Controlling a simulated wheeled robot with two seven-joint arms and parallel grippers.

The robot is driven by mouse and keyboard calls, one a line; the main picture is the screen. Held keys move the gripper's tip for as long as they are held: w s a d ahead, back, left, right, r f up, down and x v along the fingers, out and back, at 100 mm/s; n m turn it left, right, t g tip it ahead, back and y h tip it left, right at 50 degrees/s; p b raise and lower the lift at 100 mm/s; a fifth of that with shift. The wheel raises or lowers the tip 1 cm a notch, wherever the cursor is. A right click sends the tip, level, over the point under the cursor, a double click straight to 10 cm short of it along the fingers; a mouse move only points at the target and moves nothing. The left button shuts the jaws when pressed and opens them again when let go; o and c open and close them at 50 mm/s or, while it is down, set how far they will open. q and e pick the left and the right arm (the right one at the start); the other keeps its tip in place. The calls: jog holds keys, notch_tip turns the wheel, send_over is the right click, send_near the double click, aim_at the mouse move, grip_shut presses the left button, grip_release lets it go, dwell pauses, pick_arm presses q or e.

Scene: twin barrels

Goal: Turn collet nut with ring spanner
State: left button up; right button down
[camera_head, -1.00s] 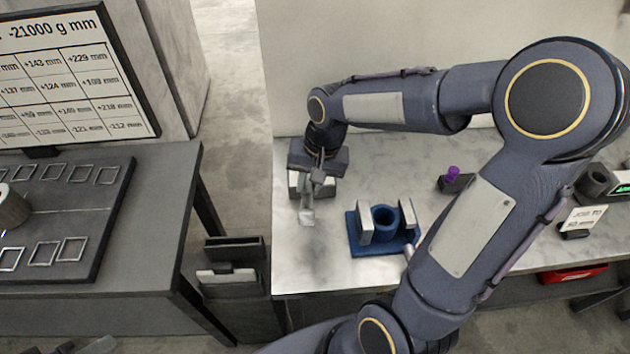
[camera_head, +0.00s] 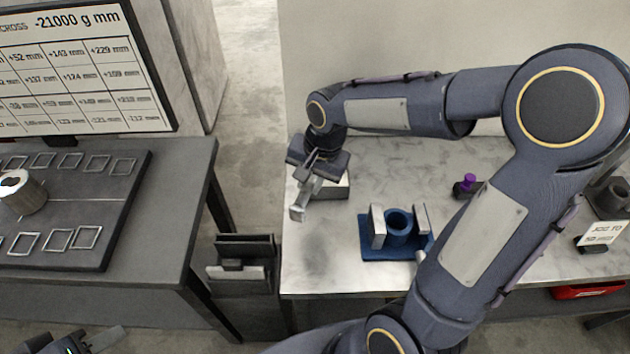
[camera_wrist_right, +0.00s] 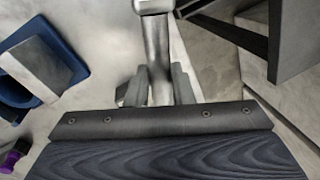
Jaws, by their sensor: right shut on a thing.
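My right gripper (camera_head: 318,170) is shut on a grey metal tool, likely the ring spanner (camera_head: 299,206), above the left part of the light bench. In the right wrist view the spanner's shaft (camera_wrist_right: 156,55) stands between the fingers (camera_wrist_right: 158,88), and its far end is cut off at the top. A blue fixture (camera_head: 375,248) with a round blue socket (camera_head: 398,222) between two grey blocks stands to the right, apart from the spanner. I cannot pick out the collet nut for sure. My left gripper (camera_head: 85,342) shows only partly at the bottom left edge.
A grey block (camera_head: 335,188) sits on the bench beside the right gripper. A purple-topped piece (camera_head: 468,183) stands behind the fixture. A dark rack (camera_head: 245,262) stands in the gap between the bench and the dark table (camera_head: 175,215). The bench's front left is clear.

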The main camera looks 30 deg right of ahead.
jog(key=shift+w+a+m, duration=0.45)
jog(key=shift+w+m, duration=0.05)
jog(key=shift+w+a+m, duration=0.25)
jog(key=shift+w+m, duration=0.1)
jog(key=shift+m, duration=0.15)
jog(key=shift+w+b, duration=0.1)
jog(key=shift+b, duration=0.2)
jog(key=shift+w+a+m+h, duration=0.3)
jog(key=shift+w+a+m, duration=0.25)
jog(key=shift+w+m, duration=0.35)
jog(key=shift+w+a+m+t+b, duration=0.15)
jog(key=shift+w+a+m+b, duration=0.1)
jog(key=shift+w+m, duration=0.25)
jog(key=shift+w+a+m+t+b, duration=0.1)
jog(key=shift+w+m+t+b, duration=0.1)
jog(key=shift+w+m, duration=0.3)
